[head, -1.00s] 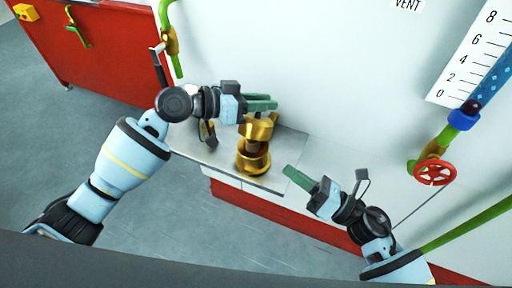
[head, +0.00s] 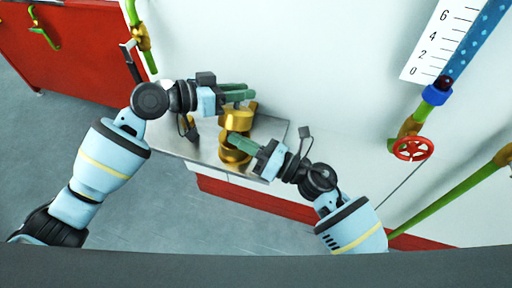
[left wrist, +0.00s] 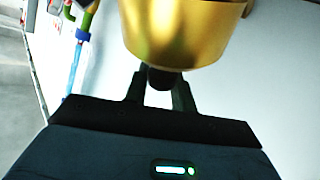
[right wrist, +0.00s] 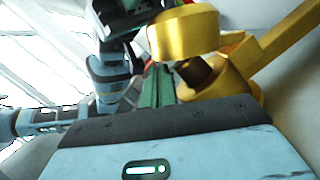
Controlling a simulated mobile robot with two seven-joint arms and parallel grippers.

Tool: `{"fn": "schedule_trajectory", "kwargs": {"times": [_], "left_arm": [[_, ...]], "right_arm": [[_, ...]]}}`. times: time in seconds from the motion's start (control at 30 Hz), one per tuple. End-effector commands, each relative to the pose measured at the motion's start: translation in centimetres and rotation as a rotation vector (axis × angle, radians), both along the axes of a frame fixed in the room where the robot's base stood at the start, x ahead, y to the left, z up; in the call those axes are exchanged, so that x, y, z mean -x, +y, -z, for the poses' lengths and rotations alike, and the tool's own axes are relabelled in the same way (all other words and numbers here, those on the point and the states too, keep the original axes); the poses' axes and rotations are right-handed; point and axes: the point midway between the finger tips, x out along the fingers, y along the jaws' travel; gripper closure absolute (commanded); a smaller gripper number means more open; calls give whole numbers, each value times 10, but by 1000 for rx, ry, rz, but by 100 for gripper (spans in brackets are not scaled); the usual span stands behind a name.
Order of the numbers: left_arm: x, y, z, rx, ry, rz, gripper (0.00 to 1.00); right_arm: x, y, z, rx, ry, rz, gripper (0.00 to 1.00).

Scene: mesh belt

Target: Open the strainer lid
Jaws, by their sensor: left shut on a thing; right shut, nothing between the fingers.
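The brass strainer (head: 236,152) stands on a small metal shelf by the white wall in the head view. Its round upper part, seemingly the lid (head: 238,119), also shows in the left wrist view (left wrist: 185,30) and right wrist view (right wrist: 183,35). My left gripper (head: 247,92) is at the top of it; in the left wrist view its fingers close around a small dark knob (left wrist: 162,78) by the brass part. My right gripper (head: 233,140) is shut and empty, its tips close beside the strainer between upper and lower parts. I cannot tell whether they touch.
A green pipe with a red handwheel (head: 412,149) runs on the wall at right. A green pipe with a brass valve (head: 139,33) is at upper left. A red cabinet (head: 85,40) stands at far left.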

Motion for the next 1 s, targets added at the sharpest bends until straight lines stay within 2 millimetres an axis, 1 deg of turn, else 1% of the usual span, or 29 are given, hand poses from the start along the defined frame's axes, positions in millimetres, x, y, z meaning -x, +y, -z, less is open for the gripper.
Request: {"fn": "schedule_trajectory", "kwargs": {"times": [0.03, 0.2, 0.5, 0.7, 0.9, 0.93, 1.0], "left_arm": [[0, 2, 12, -18, 17, -2, 100], [0, 2, 13, -18, 17, -2, 100], [0, 2, 13, -18, 17, -2, 100], [0, 2, 13, -18, 17, -2, 100], [1, 2, 12, -18, 16, -1, 100], [1, 2, 12, -18, 16, -1, 73], [1, 2, 11, -16, 16, 0, 64]], "right_arm": [[-1, 4, 1, 0, 2, 0, 100], [-4, 8, 0, 1, 3, 1, 100], [-4, 8, 0, 1, 3, 1, 100], [-11, 5, -13, 1, 0, 1, 100], [-13, 4, -17, -7, -4, 7, 100], [-13, 4, -17, -7, -4, 7, 100], [-13, 4, -18, -8, -5, 8, 100]]}}
